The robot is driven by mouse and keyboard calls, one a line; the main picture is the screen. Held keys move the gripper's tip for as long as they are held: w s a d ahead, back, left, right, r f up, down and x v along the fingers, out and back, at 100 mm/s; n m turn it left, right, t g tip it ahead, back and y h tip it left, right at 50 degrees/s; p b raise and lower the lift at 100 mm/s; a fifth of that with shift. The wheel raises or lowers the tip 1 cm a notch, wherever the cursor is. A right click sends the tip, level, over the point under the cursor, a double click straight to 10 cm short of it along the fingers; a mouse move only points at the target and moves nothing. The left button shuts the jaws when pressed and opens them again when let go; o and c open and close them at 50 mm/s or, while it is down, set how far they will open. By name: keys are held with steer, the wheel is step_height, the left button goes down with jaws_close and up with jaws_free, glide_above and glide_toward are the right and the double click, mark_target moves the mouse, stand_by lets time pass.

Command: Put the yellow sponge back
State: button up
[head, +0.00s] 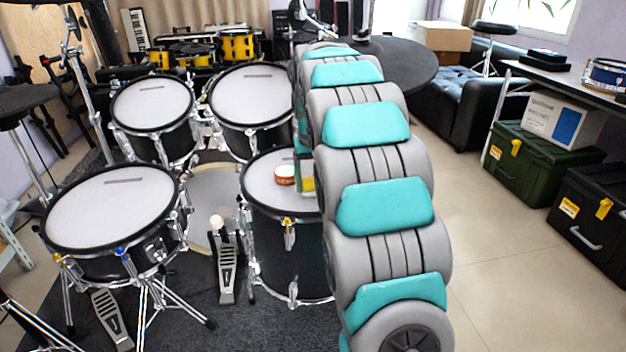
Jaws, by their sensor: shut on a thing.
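My arm reaches away from me and hides most of my gripper (303,156), which is over the floor tom at the middle. A yellow block, which looks like the yellow sponge (308,183), shows in part at the left edge of my arm, at the gripper. The gripper is shut on it. The rest of the sponge is hidden, and I cannot tell whether it touches the white drum head (262,184). A small red and white round thing (285,176) lies on that drum head, just left of the sponge.
Other drums stand around: a snare (110,208) at front left and two toms (152,103) (252,94) behind. A pedal (226,268) stands on the dark mat. A round dark pad (405,68) is behind my arm. The tiled floor (490,270) at right is clear.

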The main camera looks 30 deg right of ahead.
mark_target(313, 193)
steer(key=shift+f, duration=0.2)
steer(key=o, duration=1.2)
steer(key=shift+o, duration=0.2)
step_height(313, 193, up, 12)
steer(key=s, duration=0.1)
steer(key=shift+s+a+r+b, duration=0.15)
steer(key=shift+a+b, duration=0.15)
steer(key=shift+b, duration=0.05)
